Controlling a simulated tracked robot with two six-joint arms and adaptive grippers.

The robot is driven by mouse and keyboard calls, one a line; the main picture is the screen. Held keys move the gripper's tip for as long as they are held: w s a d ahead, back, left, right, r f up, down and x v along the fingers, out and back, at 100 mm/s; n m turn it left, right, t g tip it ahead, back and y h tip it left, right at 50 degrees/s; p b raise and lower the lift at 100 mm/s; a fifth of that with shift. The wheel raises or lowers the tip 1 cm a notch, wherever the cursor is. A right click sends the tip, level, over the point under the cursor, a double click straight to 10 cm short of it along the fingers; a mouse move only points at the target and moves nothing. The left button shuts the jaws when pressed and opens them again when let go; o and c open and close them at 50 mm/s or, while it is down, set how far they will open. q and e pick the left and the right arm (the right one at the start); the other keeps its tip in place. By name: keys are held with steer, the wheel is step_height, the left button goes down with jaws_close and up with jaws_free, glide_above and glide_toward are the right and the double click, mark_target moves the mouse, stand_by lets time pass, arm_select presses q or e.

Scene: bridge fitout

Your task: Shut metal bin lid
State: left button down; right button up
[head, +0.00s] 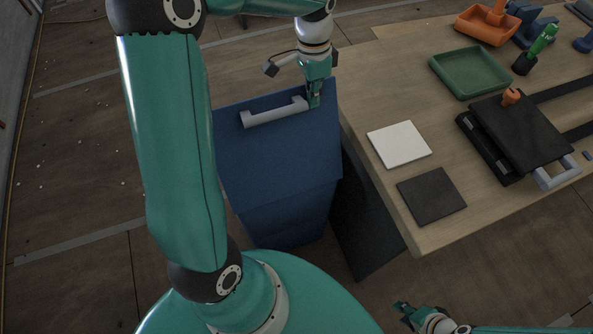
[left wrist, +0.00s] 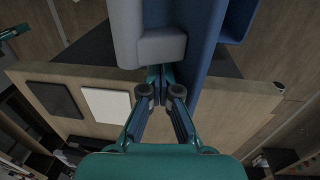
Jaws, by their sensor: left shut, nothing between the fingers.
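The blue metal bin (head: 283,222) stands left of the workbench. Its blue lid (head: 272,160) shows as a broad panel with a grey bar handle (head: 273,112) near the far edge. How far the lid stands open is hard to tell. My left gripper (head: 314,101) is shut and empty at the right end of the handle. In the left wrist view its fingertips (left wrist: 158,76) lie just below the grey handle (left wrist: 152,42), beside the blue lid (left wrist: 205,62); contact cannot be told. My right gripper (head: 404,308) is low at the right, away from the bin; its fingers are unclear.
The wooden workbench (head: 375,112) is close on the bin's right. It carries a white square (head: 398,144), a dark square (head: 432,195), a green tray (head: 470,72), an orange bin (head: 485,28) and a black device (head: 520,133). The floor left of the bin is clear.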

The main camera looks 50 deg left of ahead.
arm_select(q)
steer(key=shift+w+a+f, duration=0.15)
steer(key=shift+a+f, duration=0.05)
steer(key=shift+a, duration=0.35)
steer(key=shift+w+a+f, duration=0.25)
steer(key=shift+a+f, duration=0.15)
steer(key=shift+a, duration=0.2)
steer(key=shift+w+a+f, duration=0.25)
steer(key=shift+a+f, duration=0.1)
steer(key=shift+a, duration=0.2)
steer(key=shift+w+a+f, duration=0.25)
steer(key=shift+a+f, duration=0.15)
steer(key=shift+a, duration=0.3)
steer(key=shift+w+f, duration=0.1)
steer(key=shift+f, duration=0.05)
steer(key=a+f, duration=0.1)
steer(key=w+a+f, duration=0.1)
steer(key=a+f, duration=0.1)
steer(key=shift+w+a, duration=0.15)
steer(key=shift+a, duration=0.05)
